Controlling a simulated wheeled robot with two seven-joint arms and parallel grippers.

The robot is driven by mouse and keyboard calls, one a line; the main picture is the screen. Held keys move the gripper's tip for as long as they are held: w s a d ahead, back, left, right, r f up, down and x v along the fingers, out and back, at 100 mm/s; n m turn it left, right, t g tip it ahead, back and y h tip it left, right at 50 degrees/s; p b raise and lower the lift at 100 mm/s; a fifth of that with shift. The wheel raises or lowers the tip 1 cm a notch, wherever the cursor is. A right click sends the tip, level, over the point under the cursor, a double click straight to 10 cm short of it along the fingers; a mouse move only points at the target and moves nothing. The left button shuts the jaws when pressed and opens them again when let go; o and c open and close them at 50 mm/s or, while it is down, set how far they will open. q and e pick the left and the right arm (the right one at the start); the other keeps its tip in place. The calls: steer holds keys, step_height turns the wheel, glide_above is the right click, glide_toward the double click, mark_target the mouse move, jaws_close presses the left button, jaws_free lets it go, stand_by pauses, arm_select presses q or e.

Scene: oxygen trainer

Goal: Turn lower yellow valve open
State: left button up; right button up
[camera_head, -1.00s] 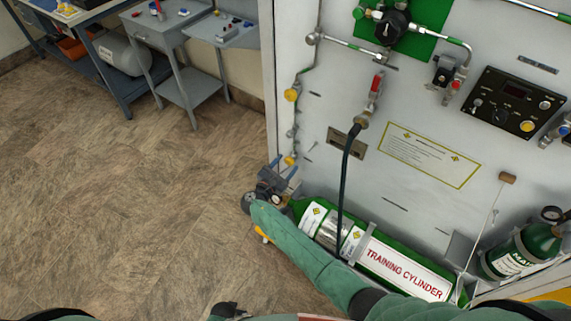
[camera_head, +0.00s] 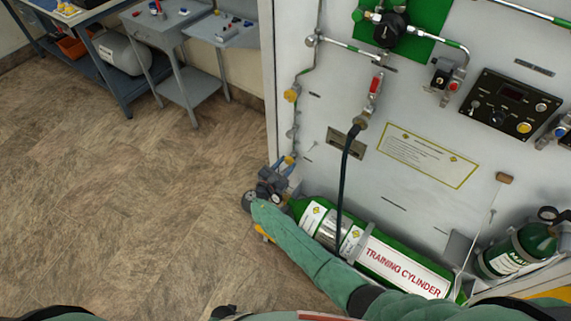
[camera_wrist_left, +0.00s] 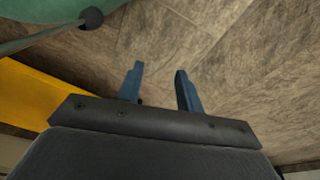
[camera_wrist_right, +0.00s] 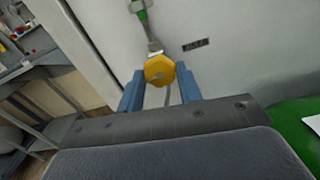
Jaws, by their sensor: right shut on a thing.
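The lower yellow valve (camera_head: 290,159) is on the thin pipe at the left edge of the grey-white panel. In the right wrist view its yellow knob (camera_wrist_right: 159,70) sits between the blue fingertips. My right gripper (camera_head: 283,164) reaches up from below and is shut on this knob. The knob's sides are partly hidden by the fingers. My left gripper (camera_wrist_left: 158,85) has its blue fingers apart, with only floor visible between them. I cannot make out the left fingers in the head view.
An upper yellow valve (camera_head: 291,95) is higher on the same pipe. A green training cylinder (camera_head: 400,270) lies along the panel's base, close to my right forearm. A dark hose (camera_head: 343,190) hangs in front of it. Open floor (camera_head: 120,220) lies to the left.

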steer(key=n+p, duration=0.2)
steer(key=shift+r+n, duration=0.2)
steer(key=shift+n, duration=0.2)
steer(key=shift+n+p, duration=0.8)
steer(key=shift+n, duration=0.1)
arm_select(q)
steer(key=s+a+f, duration=0.3)
steer(key=s+f, duration=0.2)
steer(key=s, duration=0.2)
steer(key=shift+f+p, duration=0.15)
steer(key=shift+p, duration=0.15)
arm_select(e)
steer(key=shift+f+n, duration=0.2)
steer(key=shift+n, duration=0.4)
arm_select(q)
steer(key=shift+a, duration=0.1)
arm_select(e)
steer(key=o, duration=1)
steer(key=shift+s, duration=0.1)
